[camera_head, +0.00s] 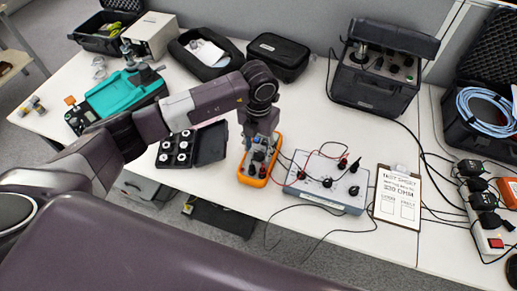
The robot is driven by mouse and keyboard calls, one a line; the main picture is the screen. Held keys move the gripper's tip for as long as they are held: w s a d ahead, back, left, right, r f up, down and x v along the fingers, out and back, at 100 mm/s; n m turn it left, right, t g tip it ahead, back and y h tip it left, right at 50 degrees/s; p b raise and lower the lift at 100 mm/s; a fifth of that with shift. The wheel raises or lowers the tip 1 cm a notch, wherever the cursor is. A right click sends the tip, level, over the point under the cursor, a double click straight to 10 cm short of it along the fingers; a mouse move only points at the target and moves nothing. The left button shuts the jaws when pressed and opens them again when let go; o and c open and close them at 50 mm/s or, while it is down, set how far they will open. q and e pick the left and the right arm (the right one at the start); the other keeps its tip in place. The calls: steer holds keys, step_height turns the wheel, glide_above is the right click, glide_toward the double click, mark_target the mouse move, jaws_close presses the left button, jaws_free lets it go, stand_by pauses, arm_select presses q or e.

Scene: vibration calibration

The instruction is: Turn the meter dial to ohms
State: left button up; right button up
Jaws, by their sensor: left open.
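The orange-cased meter (246,177) lies on the white table near the middle of the camera_head view. My left arm reaches in from the left, and my left gripper (259,157) points down over the meter's upper part. The gripper hides much of the meter's face, so I cannot tell where the dial points or whether the fingers touch it. The left gripper is open. Dark plugs and leads show at the meter's lower part. My right gripper is not in view.
A grey box (327,187) with knobs and leads stands right of the meter, with a clipboard (398,198) beyond it. An open black case (210,143) with round pieces lies left. A teal device (123,93) stands farther left. Loose cables hang over the front edge.

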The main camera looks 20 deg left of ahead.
arm_select(q)
steer(key=shift+f, duration=0.85)
steer(key=c, duration=1.2)
steer(key=shift+o, duration=0.2)
steer(key=shift+f+m+b, duration=0.2)
steer(key=shift+m+b, duration=1.5)
steer(key=shift+b, duration=0.1)
steer(key=m+b, duration=0.2)
steer(key=shift+m+b, duration=0.35)
steer(key=shift+m, duration=0.05)
steer(key=shift+r+m+b, duration=0.2)
steer(key=shift+m+b, duration=0.4)
steer(key=shift+m, duration=0.2)
steer(key=o, duration=1.2)
steer(key=shift+c, duration=0.2)
